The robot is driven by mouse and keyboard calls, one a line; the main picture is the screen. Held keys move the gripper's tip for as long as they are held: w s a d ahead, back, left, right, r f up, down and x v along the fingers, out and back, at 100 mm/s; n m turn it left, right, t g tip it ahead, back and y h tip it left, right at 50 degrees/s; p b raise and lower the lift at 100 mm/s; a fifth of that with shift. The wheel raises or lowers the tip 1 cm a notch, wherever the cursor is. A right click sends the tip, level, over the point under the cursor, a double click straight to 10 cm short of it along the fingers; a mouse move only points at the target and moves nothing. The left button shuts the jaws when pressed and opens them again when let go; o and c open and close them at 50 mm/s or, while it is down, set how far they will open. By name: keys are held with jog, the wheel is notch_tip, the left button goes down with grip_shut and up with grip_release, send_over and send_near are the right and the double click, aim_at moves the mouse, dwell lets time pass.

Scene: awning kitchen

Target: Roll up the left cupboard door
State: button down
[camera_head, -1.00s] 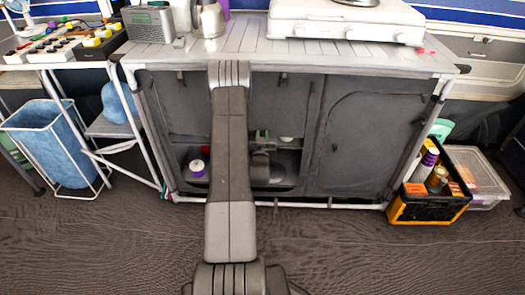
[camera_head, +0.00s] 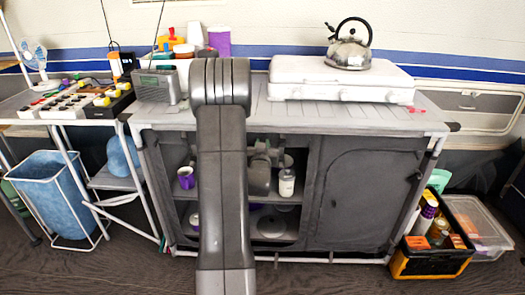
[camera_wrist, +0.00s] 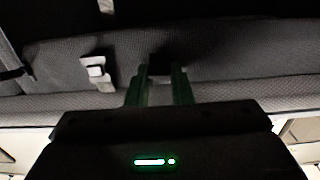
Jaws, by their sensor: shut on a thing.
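The left cupboard door is dark grey fabric. In the head view it is gathered high at the top of the left opening, mostly hidden behind my arm. In the wrist view its fabric (camera_wrist: 235,62) spans the picture as a dark band. My gripper (camera_head: 262,143) is at the top of the opening, just under the counter. In the wrist view the green fingers of my gripper (camera_wrist: 160,78) are shut on the door's edge, though the dark picture hides the exact grip. The open left cupboard shows shelves with a purple mug (camera_head: 186,177) and a white-lidded jar (camera_head: 286,183).
The right cupboard door (camera_head: 365,195) is closed. The countertop (camera_head: 350,118) carries a stove (camera_head: 340,80), a kettle (camera_head: 350,50) and a radio (camera_head: 158,88). A blue bin (camera_head: 50,195) stands left, and a black-and-orange crate (camera_head: 430,262) stands right. Floor shows in front.

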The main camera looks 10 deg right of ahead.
jog(key=shift+r, duration=0.3)
jog(key=c, duration=1.3)
grip_release()
jog(key=shift+f, duration=0.1)
jog(key=shift+s, duration=0.2)
jog(key=v, duration=1.3)
jog(key=shift+s+a, duration=0.1)
jog(key=shift+s, duration=0.1)
jog(key=shift+w, duration=0.15)
jog(key=x, duration=1.3)
jog(key=shift+w, duration=0.3)
jog(key=shift+f, duration=0.15)
